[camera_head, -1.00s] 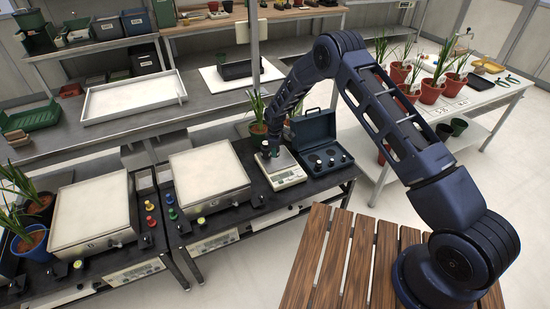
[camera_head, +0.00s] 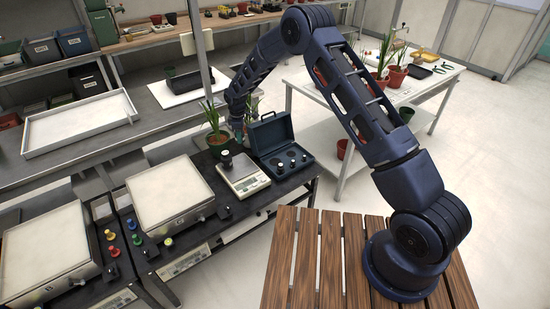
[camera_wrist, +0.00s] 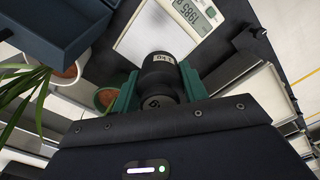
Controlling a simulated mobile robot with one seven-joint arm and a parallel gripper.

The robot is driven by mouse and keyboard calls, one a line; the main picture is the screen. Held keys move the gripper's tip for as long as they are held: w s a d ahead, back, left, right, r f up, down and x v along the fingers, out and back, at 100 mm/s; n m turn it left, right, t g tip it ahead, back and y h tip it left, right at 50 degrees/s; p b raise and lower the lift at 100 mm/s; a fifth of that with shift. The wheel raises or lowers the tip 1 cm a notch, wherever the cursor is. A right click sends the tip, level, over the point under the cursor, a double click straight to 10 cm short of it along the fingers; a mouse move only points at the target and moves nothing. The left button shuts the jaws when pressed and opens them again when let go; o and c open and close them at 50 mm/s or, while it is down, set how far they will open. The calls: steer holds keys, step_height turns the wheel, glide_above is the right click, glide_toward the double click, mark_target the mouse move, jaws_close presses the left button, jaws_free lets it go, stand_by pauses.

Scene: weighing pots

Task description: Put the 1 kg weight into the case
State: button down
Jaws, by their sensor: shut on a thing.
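The 1 kg weight (camera_wrist: 160,78) is a black cylinder between the green fingers of my gripper (camera_wrist: 158,92) in the wrist view. Its upside-down marking is hard to read. In the head view the dark weight (camera_head: 226,159) shows at the back-left corner of the scale (camera_head: 243,180); I cannot tell whether it touches the pan. My gripper (camera_head: 237,138) is partly hidden there. The scale (camera_wrist: 150,38) has a lit display that looks like 1985. The case (camera_wrist: 55,35) is at upper left in the wrist view.
A slatted wooden surface (camera_head: 330,255) lies in front, under my arm.

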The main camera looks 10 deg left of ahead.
steer(key=w+d+f, duration=0.2)
steer(key=w+d, duration=0.9)
steer(key=w, duration=0.1)
glide_above(291, 154)
steer(key=f, duration=0.2)
step_height(291, 154, down, 19)
steer(key=shift+f, duration=0.1)
steer(key=shift+f, duration=0.1)
steer(key=c, duration=0.8)
jaws_free()
steer(key=shift+o, duration=0.2)
